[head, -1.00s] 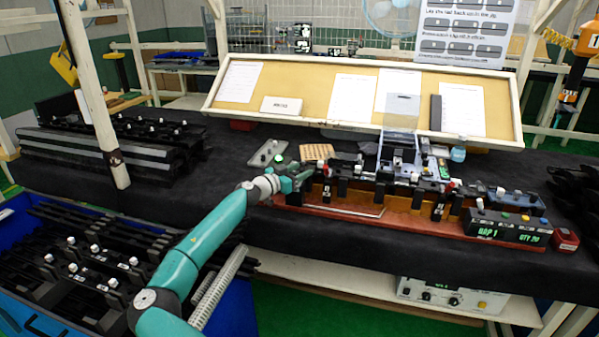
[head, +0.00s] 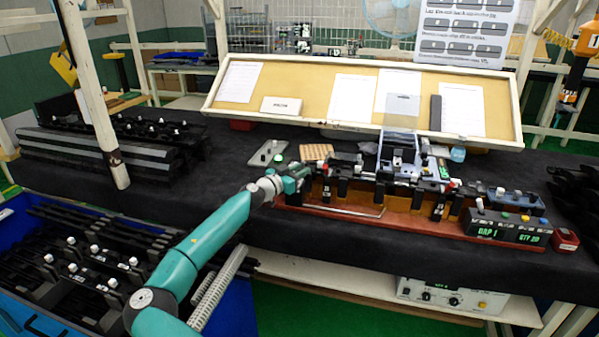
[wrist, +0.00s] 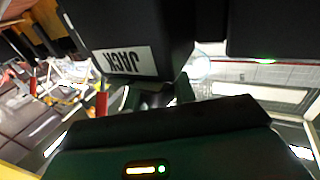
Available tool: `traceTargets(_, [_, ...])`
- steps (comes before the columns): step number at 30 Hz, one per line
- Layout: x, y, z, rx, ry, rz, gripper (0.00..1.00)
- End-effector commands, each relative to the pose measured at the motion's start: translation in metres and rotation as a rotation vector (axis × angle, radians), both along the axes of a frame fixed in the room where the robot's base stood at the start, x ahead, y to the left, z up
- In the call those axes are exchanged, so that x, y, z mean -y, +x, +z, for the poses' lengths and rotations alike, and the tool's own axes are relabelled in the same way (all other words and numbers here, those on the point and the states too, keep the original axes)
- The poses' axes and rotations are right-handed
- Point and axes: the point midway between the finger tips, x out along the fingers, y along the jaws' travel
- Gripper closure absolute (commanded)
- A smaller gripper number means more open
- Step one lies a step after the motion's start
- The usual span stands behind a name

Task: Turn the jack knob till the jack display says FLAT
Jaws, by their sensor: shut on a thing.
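My gripper (head: 303,174) is at the left end of the long orange-brown fixture (head: 405,220) in the head view. In the wrist view a black block with a white label reading JACK (wrist: 127,61) stands just beyond my gripper (wrist: 155,97); the label appears upside down. My gripper is shut on what seems to be the jack knob, beside this block. The knob itself is mostly hidden by the gripper and the block. No jack display can be read in either view.
A grey plate with a green light (head: 268,153) lies behind my gripper. A blue bin of black parts (head: 60,270) is at lower left.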

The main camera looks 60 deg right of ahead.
Motion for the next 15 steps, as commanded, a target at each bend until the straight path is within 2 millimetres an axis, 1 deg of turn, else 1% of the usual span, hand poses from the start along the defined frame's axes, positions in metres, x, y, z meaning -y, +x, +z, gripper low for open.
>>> traceTargets(15, [0.0003,0.0059,0.0007,0.008,0.001,0.366,0.96])
